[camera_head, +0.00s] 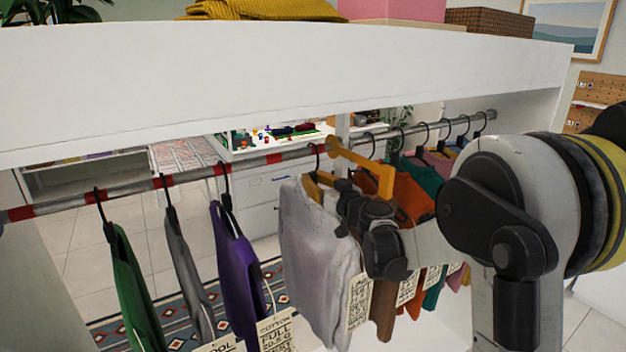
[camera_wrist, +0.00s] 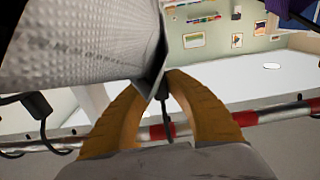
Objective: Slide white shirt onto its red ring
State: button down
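The white shirt (camera_head: 318,255) hangs from the rail (camera_head: 245,163) on a dark hanger, in the middle of the head view. In the wrist view its pale cloth (camera_wrist: 75,45) fills the upper left and covers part of the fingertips. My gripper (camera_head: 322,165), with orange fingers, is at the hanger's neck; in the wrist view (camera_wrist: 158,85) the dark hook (camera_wrist: 167,118) shows between the fingers. A gap shows between the fingers, so they look open around the hook. The hook meets the rail at or close to a red ring (camera_head: 317,149). Another red ring (camera_head: 273,158) lies to its left.
Left of the white shirt hang a purple shirt (camera_head: 238,265), a grey shirt (camera_head: 190,280) and a green shirt (camera_head: 135,285). Right behind my gripper hang several more, including a teal one (camera_head: 436,180). A white wardrobe board (camera_head: 250,80) runs above the rail.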

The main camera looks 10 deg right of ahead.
jog(key=s+a, duration=0.3)
jog(key=a, duration=0.7)
jog(key=shift+s+a+b, duration=0.3)
jog(key=shift+a+b, duration=0.05)
jog(key=shift+a, duration=0.05)
jog(key=c, duration=1.3)
grip_release()
jog(key=shift+c, duration=0.2)
jog(key=v, duration=1.2)
